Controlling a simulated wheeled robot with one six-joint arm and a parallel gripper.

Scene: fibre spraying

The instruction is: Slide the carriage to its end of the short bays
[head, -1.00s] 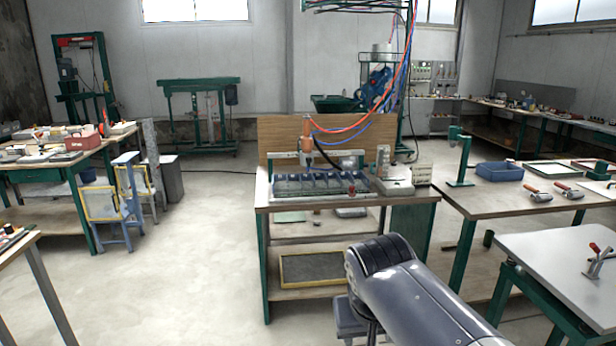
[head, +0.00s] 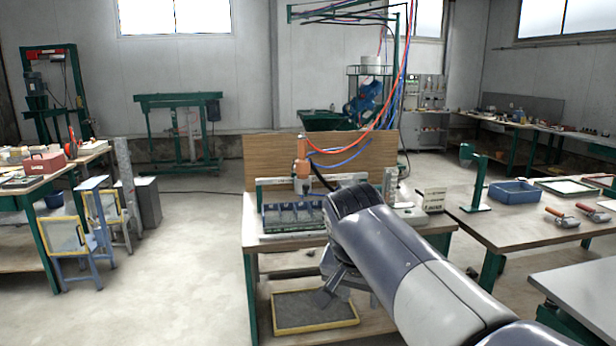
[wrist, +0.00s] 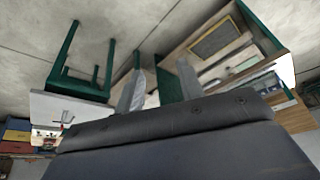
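The carriage (head: 301,168), with an orange top and a pale lower body, stands upright at the rail behind the row of bays (head: 290,216) on the wooden bench. Blue-grey bays show to its left and below it; my arm hides their right part. Which bays are short cannot be told. My gripper (head: 333,288) hangs below my wrist in front of the bench, lower than its top and apart from the carriage. In the wrist view two grey fingers (wrist: 131,94) show with nothing seen between them; their gap is unclear.
A box with labels (head: 433,200) stands at the bench's right end. Red and blue hoses (head: 385,110) run down to the carriage from an overhead boom. A yellow-framed panel (head: 315,311) lies on the lower shelf. A table with a blue tray (head: 514,192) stands right.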

